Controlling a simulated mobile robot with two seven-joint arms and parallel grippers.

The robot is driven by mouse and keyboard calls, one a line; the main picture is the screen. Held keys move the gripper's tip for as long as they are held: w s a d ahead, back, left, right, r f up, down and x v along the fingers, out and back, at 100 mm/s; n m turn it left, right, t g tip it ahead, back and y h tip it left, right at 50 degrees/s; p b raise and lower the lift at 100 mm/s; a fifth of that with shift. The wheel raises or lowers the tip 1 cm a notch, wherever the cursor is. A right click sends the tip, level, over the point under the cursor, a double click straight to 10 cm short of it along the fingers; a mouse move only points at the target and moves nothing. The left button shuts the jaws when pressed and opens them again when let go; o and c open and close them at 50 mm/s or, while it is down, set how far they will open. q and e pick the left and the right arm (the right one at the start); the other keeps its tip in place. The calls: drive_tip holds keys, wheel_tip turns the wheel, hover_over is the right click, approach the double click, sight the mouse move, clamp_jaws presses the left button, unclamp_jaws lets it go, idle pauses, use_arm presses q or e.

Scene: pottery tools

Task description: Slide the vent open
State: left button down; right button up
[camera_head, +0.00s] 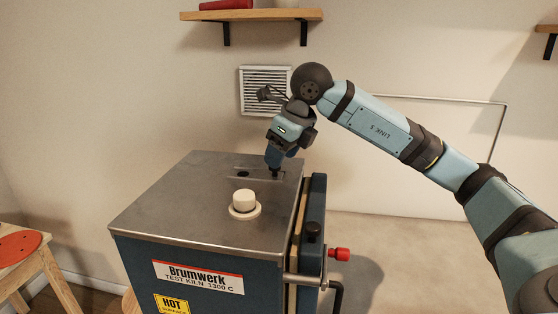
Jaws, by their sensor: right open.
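The kiln (195,210) is a blue box with a grey metal top, seen from above. On its top, toward the back right, is a flat vent plate (258,176) with a dark hole (243,174) at its left part. My right gripper (276,172) points down over the right part of the vent plate, at a small dark knob. The fingertips are small and partly hidden, so I cannot tell whether they touch the knob. My right gripper is open. My left gripper is not in view.
A cream plug (244,203) on a round base stands on the kiln top in front of the vent. A red-knobbed latch (339,254) sticks out at the kiln's right side. A wooden stool (35,262) stands at left. A shelf (250,15) hangs on the back wall.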

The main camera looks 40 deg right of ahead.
drive_tip(key=v, duration=1.1)
drive_tip(key=shift+s+r, duration=0.2)
drive_tip(key=shift+s, duration=0.05)
